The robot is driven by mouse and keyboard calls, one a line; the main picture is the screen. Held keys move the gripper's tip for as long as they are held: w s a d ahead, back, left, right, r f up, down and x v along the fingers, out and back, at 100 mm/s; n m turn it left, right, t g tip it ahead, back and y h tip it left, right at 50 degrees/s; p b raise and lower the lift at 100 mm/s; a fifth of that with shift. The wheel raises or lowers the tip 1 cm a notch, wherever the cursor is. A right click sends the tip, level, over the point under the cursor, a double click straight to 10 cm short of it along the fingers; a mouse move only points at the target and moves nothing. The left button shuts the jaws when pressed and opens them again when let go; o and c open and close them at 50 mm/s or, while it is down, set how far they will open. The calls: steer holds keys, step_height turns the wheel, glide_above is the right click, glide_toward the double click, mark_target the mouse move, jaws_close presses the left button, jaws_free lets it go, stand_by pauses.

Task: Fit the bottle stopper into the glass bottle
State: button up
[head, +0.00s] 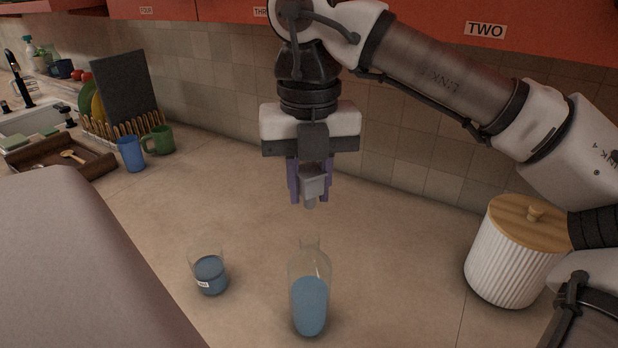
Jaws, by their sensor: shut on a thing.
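The glass bottle (310,292) stands upright on the counter, low in the middle of the head view, with blue content and a clear open neck. My gripper (311,190) points down above the bottle, its purple fingers shut on the grey bottle stopper (311,184). The stopper's narrow lower end points down and is apart from the bottle neck, with a visible gap between them. In the picture the stopper is nearly in line with the neck; the exact depth offset cannot be told from this one view.
A glass with blue content (209,272) stands left of the bottle. A white ribbed canister with a wooden lid (508,262) stands at the right. Blue (131,154) and green (161,140) mugs, a dish rack and a wooden tray (40,160) are at the back left. Counter around the bottle is clear.

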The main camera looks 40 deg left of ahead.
mark_target(309, 167)
steer(key=shift+f+b, duration=1.4)
steer(key=shift+f, duration=0.8)
steer(key=shift+f+b, duration=0.6)
steer(key=shift+f, duration=0.25)
steer(key=o, duration=1)
steer(key=shift+o, duration=0.2)
steer(key=shift+r, duration=0.1)
step_height(309, 167, up, 12)
steer(key=shift+f+p, duration=0.1)
steer(key=shift+p, duration=0.9)
steer(key=shift+r+p, duration=0.9)
steer(key=shift+p, duration=0.05)
